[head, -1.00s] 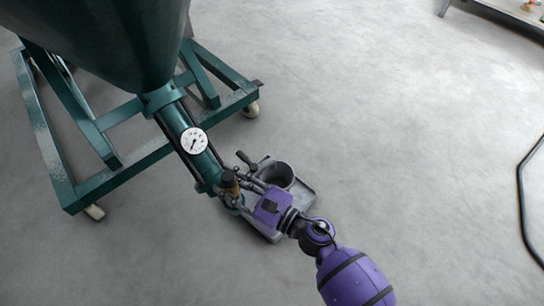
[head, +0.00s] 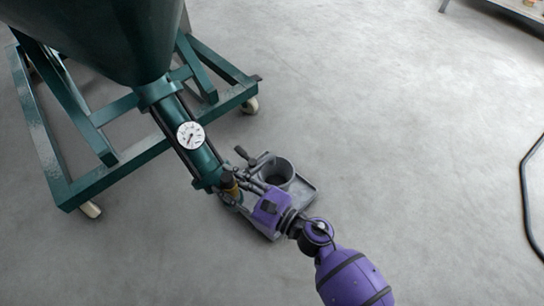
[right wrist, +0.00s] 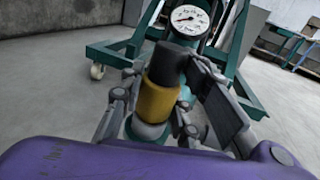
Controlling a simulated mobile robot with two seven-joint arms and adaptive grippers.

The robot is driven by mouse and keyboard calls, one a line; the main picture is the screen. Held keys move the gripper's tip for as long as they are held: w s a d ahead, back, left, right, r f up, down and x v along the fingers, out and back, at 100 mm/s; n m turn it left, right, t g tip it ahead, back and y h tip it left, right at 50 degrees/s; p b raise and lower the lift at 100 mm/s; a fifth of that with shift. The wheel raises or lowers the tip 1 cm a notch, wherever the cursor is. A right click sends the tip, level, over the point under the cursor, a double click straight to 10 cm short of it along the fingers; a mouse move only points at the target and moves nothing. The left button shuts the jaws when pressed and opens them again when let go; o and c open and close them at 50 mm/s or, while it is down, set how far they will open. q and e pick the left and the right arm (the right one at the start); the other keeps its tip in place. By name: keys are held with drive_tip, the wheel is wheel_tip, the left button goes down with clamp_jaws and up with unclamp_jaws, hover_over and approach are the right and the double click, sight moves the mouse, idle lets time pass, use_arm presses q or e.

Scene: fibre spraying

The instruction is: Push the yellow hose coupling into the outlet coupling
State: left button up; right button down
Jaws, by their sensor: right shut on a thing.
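The yellow hose coupling (head: 231,187) is at the lower end of the machine's green outlet pipe (head: 203,165). My right gripper (head: 236,188) is shut on it. In the right wrist view, the yellow coupling (right wrist: 158,101) stands nearly upright between the fingers, with a black part (right wrist: 171,63) above it and a pale grey ring below. The outlet coupling at the pipe's end is mostly hidden behind the yellow coupling and the fingers. I cannot tell whether the two couplings touch or are joined. My left gripper is not in view.
A grey tray (head: 304,191) with a dark round cup (head: 279,171) lies on the floor just beyond my right gripper. The green wheeled frame (head: 130,150) carries the hopper and a white gauge (head: 190,135). A black hose lies far right. Open floor surrounds them.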

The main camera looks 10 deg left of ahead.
drive_tip(key=shift+f, duration=0.25)
drive_tip(key=c, duration=1.2)
unclamp_jaws()
drive_tip(key=shift+d, duration=0.2)
drive_tip(key=v, duration=1.1)
drive_tip(key=shift+s+d, duration=0.2)
drive_tip(key=shift+d, duration=0.1)
